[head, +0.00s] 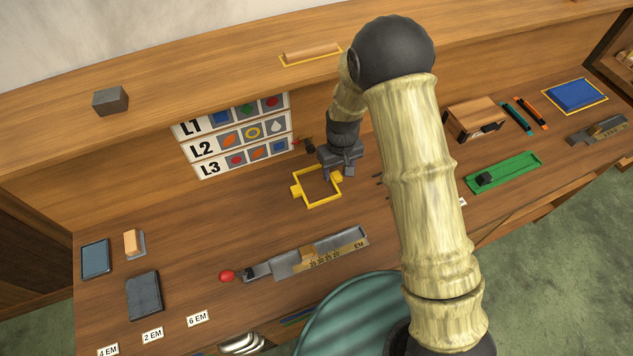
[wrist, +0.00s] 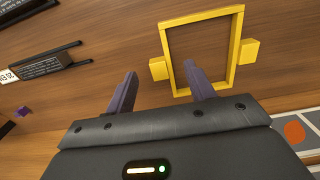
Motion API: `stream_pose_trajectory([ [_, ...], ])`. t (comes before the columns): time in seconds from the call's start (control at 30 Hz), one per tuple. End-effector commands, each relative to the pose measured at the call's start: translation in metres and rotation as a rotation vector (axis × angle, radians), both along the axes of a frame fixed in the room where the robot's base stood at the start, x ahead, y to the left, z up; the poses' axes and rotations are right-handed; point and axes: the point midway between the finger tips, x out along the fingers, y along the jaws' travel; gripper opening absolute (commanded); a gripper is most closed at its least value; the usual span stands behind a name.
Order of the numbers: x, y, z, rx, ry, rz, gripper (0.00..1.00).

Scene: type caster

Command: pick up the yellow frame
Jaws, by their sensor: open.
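The yellow frame (head: 317,187) lies flat on the wooden desk, in front of the sign board. It is a thin square outline with a small block on each of two opposite sides. My gripper (head: 338,176) is at the frame's back right corner in the head view. In the wrist view the frame (wrist: 240,50) is ahead and to the right of centre. My gripper (wrist: 160,85) is open there, with nothing between its fingers. Its right finger overlaps the near left corner of the frame in the picture; I cannot tell whether they touch.
A sign board (head: 240,137) with rows L1 to L3 stands behind the frame. A metal composing stick (head: 310,252) lies in front. A green tray (head: 503,172) and a wooden box (head: 474,118) are at the right. Bare desk surrounds the frame's left and front.

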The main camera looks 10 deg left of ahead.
Motion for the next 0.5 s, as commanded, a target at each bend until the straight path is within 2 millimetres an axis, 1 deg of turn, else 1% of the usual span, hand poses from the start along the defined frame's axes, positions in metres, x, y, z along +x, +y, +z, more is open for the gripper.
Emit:
stream_pose_trajectory([
  [0.23,-0.001,0.0,-0.027,-0.002,0.004,0.001,0.54],
  [0.33,0.0,0.0,-0.033,-0.001,0.001,0.001,0.54],
  [0.5,0.0,0.0,-0.035,0.0,0.0,0.001,0.54],
])
